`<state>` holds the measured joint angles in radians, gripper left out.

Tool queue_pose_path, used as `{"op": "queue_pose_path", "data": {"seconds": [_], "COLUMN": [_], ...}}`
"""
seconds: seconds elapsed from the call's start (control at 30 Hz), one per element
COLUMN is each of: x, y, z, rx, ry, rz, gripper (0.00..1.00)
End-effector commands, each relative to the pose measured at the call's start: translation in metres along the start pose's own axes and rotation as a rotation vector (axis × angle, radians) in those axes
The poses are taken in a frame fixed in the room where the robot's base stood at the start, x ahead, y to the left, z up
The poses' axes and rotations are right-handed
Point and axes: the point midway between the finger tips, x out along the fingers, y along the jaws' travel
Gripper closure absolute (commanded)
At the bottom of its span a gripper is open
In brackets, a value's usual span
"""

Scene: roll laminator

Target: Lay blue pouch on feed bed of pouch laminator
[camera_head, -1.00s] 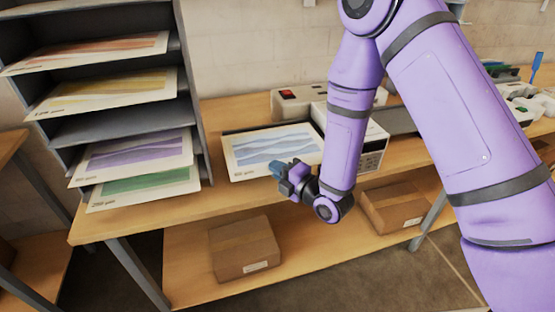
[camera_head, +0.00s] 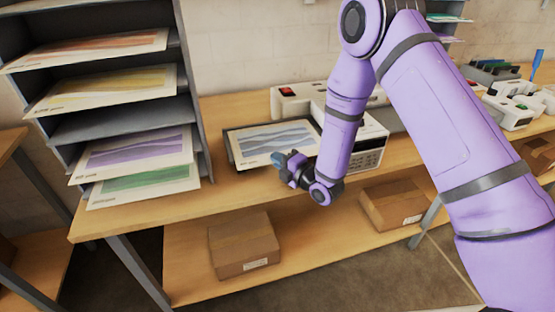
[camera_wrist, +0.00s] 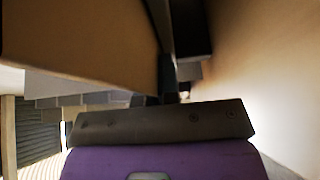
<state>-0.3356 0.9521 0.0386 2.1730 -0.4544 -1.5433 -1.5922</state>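The blue pouch (camera_head: 268,138), a pale sheet with blue wavy bands, is level over the dark feed bed (camera_head: 229,152) of the pouch laminator (camera_head: 372,150). A dark strip of the bed shows along its left side. Whether the pouch rests fully on the bed I cannot tell. My gripper (camera_head: 279,160) is at the pouch's near edge, its fingers appearing shut on that edge. In the wrist view my fingers (camera_wrist: 172,82) are dark and foreshortened, and the pouch is not clearly recognisable there.
A grey shelf rack (camera_head: 197,95) at left holds orange, yellow, purple and green pouches. A white device with a red switch (camera_head: 288,91) stands behind the bed. Cardboard boxes (camera_head: 243,247) sit on the lower shelf. Bare bench (camera_head: 215,205) lies in front of the bed.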

Motion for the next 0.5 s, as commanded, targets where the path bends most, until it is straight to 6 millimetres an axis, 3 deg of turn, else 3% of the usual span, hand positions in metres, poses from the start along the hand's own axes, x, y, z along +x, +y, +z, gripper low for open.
{"op": "queue_pose_path", "data": {"seconds": [0.27, 0.4, 0.5], "x": [0.0000, -0.0001, -0.0001], "y": [-0.0024, -0.0023, -0.0024], "z": [-0.0002, -0.0002, -0.0002], "rx": [0.000, 0.000, 0.000], "ry": [0.000, 0.000, 0.000], "rz": [0.000, 0.000, 0.000], "gripper": [1.00, 0.72, 0.72]}}
